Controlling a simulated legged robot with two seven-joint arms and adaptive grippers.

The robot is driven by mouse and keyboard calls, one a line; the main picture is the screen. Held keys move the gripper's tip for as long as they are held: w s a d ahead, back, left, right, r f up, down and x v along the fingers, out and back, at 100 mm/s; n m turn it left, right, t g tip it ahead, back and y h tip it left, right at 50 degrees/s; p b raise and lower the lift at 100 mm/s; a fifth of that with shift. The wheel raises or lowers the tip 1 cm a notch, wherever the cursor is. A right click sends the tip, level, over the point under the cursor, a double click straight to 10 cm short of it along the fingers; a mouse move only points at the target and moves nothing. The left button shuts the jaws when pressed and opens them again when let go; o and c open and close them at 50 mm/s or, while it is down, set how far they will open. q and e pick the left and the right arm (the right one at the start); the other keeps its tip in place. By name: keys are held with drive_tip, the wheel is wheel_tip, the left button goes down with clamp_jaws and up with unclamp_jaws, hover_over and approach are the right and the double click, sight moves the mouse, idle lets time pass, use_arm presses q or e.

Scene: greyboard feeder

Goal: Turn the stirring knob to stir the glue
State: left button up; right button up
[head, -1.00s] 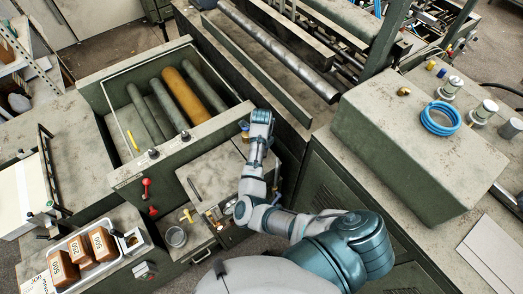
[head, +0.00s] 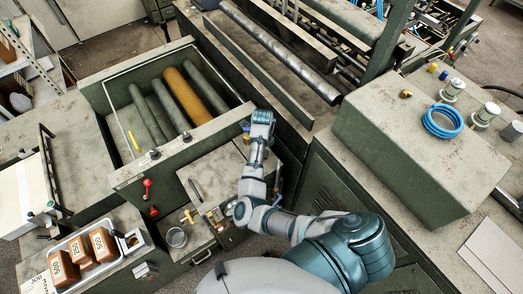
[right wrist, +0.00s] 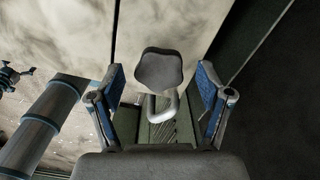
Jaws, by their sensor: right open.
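A dark grey lobed knob (right wrist: 159,70) stands between the open fingers of my right gripper (right wrist: 161,85) in the right wrist view. A light grey curved stem shows below the knob. Gaps show between the knob and both blue-padded fingers, so neither touches it. In the head view my right gripper (head: 261,118) is at the right end of the roller tank, over the machine's edge, and the knob there is hidden or too small to tell. The glue itself cannot be made out. My left gripper is not in view.
The roller tank (head: 117,180) holds several grey rollers and an orange one (head: 187,95). A red lever (head: 147,187) sits on its front. A large green-sided housing (head: 425,150) stands right.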

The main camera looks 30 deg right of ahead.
wheel_tip(320, 180, up, 12)
drive_tip(key=shift+f, duration=0.15)
drive_tip(key=shift+w, duration=0.1)
